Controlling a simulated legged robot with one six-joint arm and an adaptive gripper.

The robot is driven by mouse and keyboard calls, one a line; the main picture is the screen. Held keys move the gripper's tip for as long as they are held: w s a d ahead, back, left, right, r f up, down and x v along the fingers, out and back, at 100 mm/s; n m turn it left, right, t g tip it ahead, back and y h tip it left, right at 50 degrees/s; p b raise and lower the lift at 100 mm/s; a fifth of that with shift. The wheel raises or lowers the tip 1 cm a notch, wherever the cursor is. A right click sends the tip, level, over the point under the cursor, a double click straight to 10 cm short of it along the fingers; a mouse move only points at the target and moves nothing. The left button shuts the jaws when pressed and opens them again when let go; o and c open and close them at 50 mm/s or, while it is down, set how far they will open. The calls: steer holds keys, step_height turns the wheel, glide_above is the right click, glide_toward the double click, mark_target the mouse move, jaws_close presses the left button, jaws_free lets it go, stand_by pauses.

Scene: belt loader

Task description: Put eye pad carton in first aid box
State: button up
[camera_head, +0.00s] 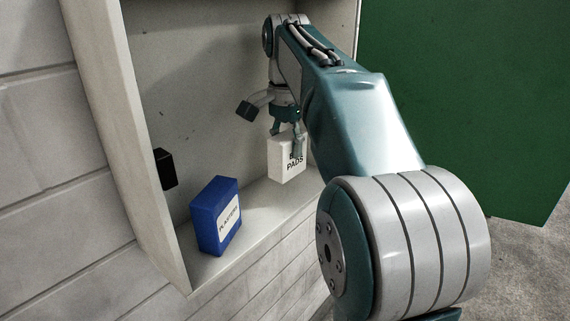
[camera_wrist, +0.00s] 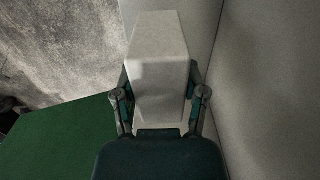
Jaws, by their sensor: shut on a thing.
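The white eye pad carton (camera_head: 287,165) stands upright at the right part of the first aid box (camera_head: 108,116), close over its floor; I cannot tell whether it touches the floor. Its label is partly hidden by a finger. My gripper (camera_head: 287,138) points down and is shut on the carton from above. In the wrist view the pale carton (camera_wrist: 159,62) sits between the two fingers of my gripper (camera_wrist: 160,100). The first aid box is an open, pale cabinet on the wall.
A blue plasters carton (camera_head: 218,215) stands on the box floor (camera_head: 250,218) at the left. A small black block (camera_head: 165,168) is on the left side wall. The green door (camera_head: 465,90) hangs open at the right. Floor between the cartons is clear.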

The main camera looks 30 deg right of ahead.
mark_target(285, 165)
step_height(285, 165, down, 4)
steer(key=shift+r, duration=0.1)
steer(key=shift+w+f, duration=0.2)
steer(key=shift+f, duration=0.2)
steer(key=shift+f, duration=0.1)
steer(key=o, duration=1.1)
steer(key=shift+o, duration=0.2)
steer(key=shift+r, duration=3.85)
